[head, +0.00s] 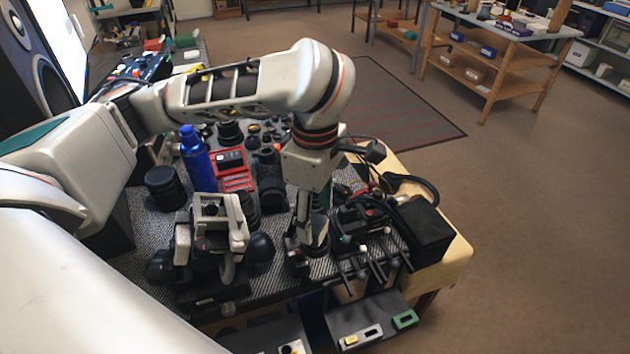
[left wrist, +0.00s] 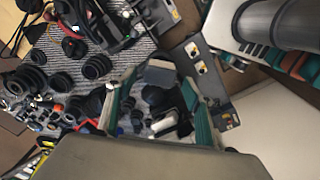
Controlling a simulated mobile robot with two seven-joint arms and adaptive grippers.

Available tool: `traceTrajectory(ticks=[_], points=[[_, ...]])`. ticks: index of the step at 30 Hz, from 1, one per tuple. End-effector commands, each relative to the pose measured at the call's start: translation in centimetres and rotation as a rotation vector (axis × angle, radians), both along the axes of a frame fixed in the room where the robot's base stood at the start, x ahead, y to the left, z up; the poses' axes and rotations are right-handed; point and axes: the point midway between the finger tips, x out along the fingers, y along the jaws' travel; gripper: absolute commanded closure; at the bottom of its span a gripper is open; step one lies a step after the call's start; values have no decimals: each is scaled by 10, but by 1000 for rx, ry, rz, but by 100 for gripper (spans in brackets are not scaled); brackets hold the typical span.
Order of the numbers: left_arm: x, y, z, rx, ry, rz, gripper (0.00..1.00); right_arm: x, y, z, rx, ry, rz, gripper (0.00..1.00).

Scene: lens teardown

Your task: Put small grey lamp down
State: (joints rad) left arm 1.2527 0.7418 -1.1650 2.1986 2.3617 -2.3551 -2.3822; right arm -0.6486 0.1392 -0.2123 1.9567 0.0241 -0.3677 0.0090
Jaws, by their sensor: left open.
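My left gripper (head: 308,240) points down over the patterned mat on the near right part of the workbench. In the left wrist view its two teal-edged fingers stand apart, so the left gripper (left wrist: 158,108) is open. Between and beyond the fingers lies a small grey piece (left wrist: 160,74) with a dark rounded part; it may be the small grey lamp, but I cannot tell for sure. In the head view a dark grey rounded thing (head: 319,232) is beside the fingertips, partly hidden by them. Whether a finger touches it is unclear. My right gripper is not in view.
A blue bottle (head: 195,154), a red case (head: 233,172), black lens parts (head: 164,187) and a light grey bracket-like device (head: 215,224) crowd the mat to the left. A black box (head: 424,229) and cables stand at the right.

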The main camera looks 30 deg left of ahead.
Motion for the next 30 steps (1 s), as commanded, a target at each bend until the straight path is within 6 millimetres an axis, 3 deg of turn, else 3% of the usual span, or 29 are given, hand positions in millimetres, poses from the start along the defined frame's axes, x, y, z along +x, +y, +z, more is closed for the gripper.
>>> traceTrajectory(ticks=[3, 12, 18, 30], points=[[1, 0, 29, 0, -5, 2, 48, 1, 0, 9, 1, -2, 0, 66], [1, 0, 77, 0, -1, 3, 48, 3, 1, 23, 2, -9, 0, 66], [0, 0, 88, 1, 2, 2, 48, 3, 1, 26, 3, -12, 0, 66], [0, 0, 88, 1, 2, 2, 48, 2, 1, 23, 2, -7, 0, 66]])
